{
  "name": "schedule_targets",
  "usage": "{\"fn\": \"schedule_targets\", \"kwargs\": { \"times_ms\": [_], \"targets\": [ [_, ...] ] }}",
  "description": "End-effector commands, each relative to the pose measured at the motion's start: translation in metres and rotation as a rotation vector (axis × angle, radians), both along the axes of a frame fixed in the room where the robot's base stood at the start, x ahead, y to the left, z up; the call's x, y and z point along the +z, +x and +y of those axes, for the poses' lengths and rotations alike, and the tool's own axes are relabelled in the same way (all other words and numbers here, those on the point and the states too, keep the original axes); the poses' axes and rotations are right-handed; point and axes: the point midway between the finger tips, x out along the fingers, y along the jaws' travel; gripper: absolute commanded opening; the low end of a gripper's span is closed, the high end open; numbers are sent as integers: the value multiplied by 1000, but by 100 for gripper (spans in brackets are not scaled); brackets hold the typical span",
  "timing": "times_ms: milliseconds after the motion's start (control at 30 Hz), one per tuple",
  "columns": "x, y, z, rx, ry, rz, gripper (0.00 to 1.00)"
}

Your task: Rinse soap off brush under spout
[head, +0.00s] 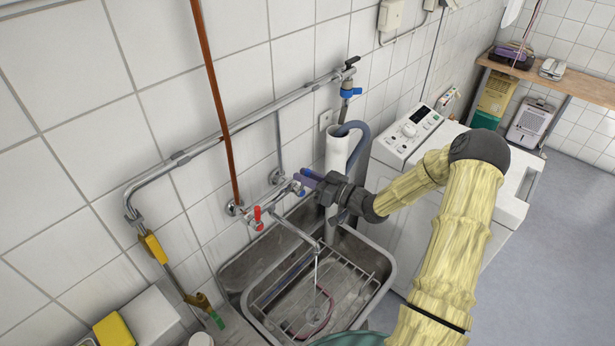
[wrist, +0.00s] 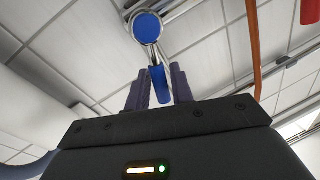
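My gripper (head: 306,180) is at the wall tap over the sink. In the wrist view its two dark fingers (wrist: 161,88) stand close on either side of the blue tap lever (wrist: 158,88), with little gap, so it looks shut on it. The lever hangs below a round blue cap (wrist: 146,28). The spout (head: 300,235) reaches over the sink (head: 385,285). A thin pale line, perhaps water, drops from its tip. A thin pinkish curved thing (head: 331,301) lies below; I cannot tell what it is. I cannot make out the brush for certain.
A red tap handle (head: 257,213) is left of the blue one. A wire rack (head: 345,270) is in the sink. A washing machine (head: 405,190) stands right. A yellow sponge (head: 114,330) lies lower left.

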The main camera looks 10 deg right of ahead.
Motion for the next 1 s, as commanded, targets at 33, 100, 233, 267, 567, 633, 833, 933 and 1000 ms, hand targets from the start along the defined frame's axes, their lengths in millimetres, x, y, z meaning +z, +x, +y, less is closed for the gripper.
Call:
{"fn": "schedule_targets", "kwargs": {
  "times_ms": [33, 100, 233, 267, 567, 633, 833, 933, 1000],
  "targets": [
    [0, 0, 0, 0, 0, 0, 34],
    [0, 0, 0, 0, 0, 0, 34],
    [0, 0, -1, -1, -1, -1, 34],
    [0, 0, -1, -1, 0, -1, 34],
    [-3, -13, -16, -4, -1, -1, 34],
    [-4, -21, -24, -4, -2, -1, 34],
    [-7, -48, -53, -6, -2, 0, 34],
    [-7, -62, -68, -6, -2, 0, 34],
    [-8, -71, -78, -5, -1, 0, 34]
  ]
}}
